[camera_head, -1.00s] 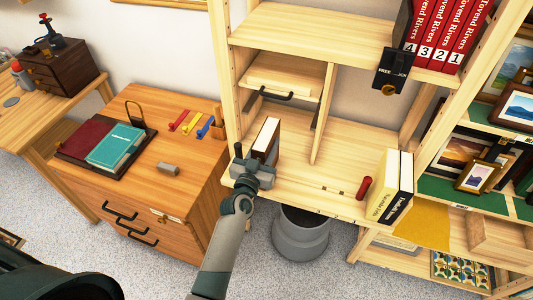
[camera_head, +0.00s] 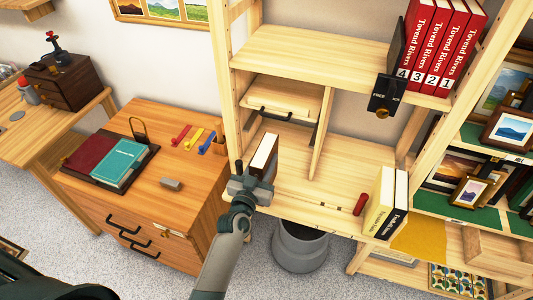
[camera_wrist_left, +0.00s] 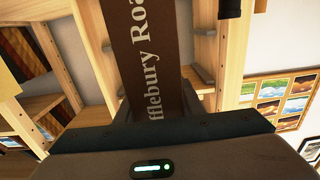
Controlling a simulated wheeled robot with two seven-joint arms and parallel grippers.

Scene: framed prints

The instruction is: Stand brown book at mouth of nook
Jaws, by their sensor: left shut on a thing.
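The brown book (camera_head: 264,158) stands upright at the front left of the wooden shelf, with its pale page edges up. Its dark spine with white lettering fills the middle of the left wrist view (camera_wrist_left: 152,60). My left gripper (camera_head: 252,181) is shut on the book from the front. The nook (camera_head: 292,140) lies under the small drawer, between the left post and the upright divider (camera_head: 321,135). The book is at the nook's front, near the left post. I cannot tell whether its bottom touches the board. My right gripper is not in view.
The drawer (camera_head: 282,100) with a black handle sits above the nook. A red cylinder (camera_head: 360,204) and pale upright books (camera_head: 386,205) stand to the right on the same board. A grey bin (camera_head: 300,245) is below. The board between divider and cylinder is mostly clear.

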